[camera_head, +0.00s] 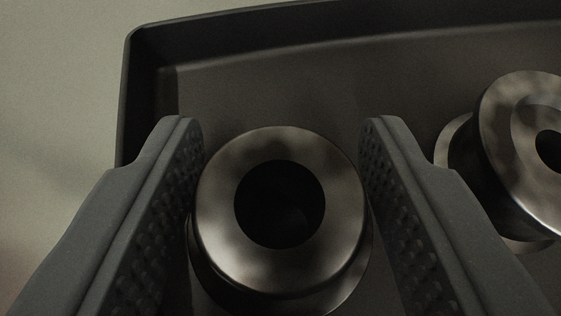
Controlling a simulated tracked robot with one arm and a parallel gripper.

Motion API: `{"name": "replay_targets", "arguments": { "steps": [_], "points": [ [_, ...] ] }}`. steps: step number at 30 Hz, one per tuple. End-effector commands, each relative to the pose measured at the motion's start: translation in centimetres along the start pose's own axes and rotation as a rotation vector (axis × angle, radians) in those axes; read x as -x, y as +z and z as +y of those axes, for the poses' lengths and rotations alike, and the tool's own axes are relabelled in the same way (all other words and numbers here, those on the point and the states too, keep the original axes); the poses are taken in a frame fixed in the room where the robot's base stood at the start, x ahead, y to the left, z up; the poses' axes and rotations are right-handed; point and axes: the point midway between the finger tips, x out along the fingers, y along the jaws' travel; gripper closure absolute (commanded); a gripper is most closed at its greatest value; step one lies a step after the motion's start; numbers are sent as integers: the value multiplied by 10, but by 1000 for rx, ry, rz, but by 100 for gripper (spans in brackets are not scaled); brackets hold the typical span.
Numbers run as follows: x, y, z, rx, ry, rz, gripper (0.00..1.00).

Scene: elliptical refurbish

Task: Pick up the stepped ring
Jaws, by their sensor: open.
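A stepped ring (221,252), dark mottled metal with a round hole in its middle, stands in the dark tray (270,75) with its top face towards the camera. My gripper (280,132) is open, with one textured finger on the left of this ring and one on the right. The left finger is very close to the ring's side; I cannot tell whether it touches. A narrow gap shows on the right. The ring's lower part is partly cut off by the frame's bottom edge.
A second metal ring part (497,150) lies tilted in the tray at the right, just beyond my right finger. The tray's raised wall (330,22) runs along the back and left. The tray floor behind the ring is clear. A plain pale surface (60,90) lies outside the tray.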

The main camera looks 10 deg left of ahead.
Motion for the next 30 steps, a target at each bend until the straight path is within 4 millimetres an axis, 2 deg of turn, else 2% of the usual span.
{"name": "replay_targets", "arguments": {
  "steps": [2,6,7,17,23,28,30],
  "points": [
    [0,0,0,0,0,0,54],
    [0,0,0,0,0,0,93],
    [0,0,0,0,1,0,95],
    [1,-2,1,-1,1,1,95],
    [8,-15,1,-1,1,2,95],
    [18,-34,0,0,0,5,95],
    [23,-31,-3,1,-1,1,95]
  ]
}}
